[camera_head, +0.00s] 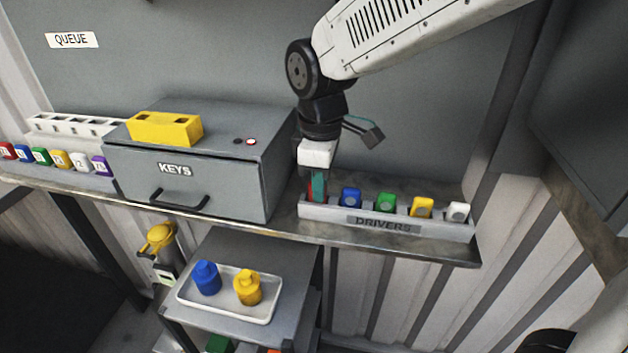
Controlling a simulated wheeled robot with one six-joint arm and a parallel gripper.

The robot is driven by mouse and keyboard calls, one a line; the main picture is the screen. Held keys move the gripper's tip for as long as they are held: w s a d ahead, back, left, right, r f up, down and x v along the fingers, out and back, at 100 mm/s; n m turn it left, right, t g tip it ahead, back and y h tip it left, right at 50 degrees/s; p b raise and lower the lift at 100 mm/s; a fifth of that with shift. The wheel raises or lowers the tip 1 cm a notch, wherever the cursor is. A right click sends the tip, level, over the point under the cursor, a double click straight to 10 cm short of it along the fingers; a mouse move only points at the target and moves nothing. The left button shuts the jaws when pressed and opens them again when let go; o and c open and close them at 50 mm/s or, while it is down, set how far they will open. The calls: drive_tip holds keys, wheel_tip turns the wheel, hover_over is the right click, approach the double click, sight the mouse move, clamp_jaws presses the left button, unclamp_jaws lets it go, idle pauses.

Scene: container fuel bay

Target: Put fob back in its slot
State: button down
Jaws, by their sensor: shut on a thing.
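The white rack labelled DRIVERS (336,214) stands on the shelf at the right. Blue (351,197), green (386,201), yellow (422,206) and white (458,211) fobs sit in its slots. My gripper (318,192) points down at the leftmost slot, its fingers close together. It is shut on a red fob (311,188), of which only a narrow strip shows beside the teal finger. The fob's lower end is hidden by the rack's front wall, so I cannot tell how deep it sits in the slot.
A grey KEYS box (230,190) with a yellow block (165,128) on top stands just left of my gripper. More coloured fobs (60,160) line the shelf's left end. Below, a tray (222,308) holds a blue and a yellow bottle.

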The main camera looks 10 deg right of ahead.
drive_tip(key=c, duration=1.3)
unclamp_jaws()
drive_tip(key=shift+c, duration=0.2)
drive_tip(key=shift+r, duration=0.1)
wheel_tip(320, 180, up, 8)
drive_tip(key=shift+f, duration=0.2)
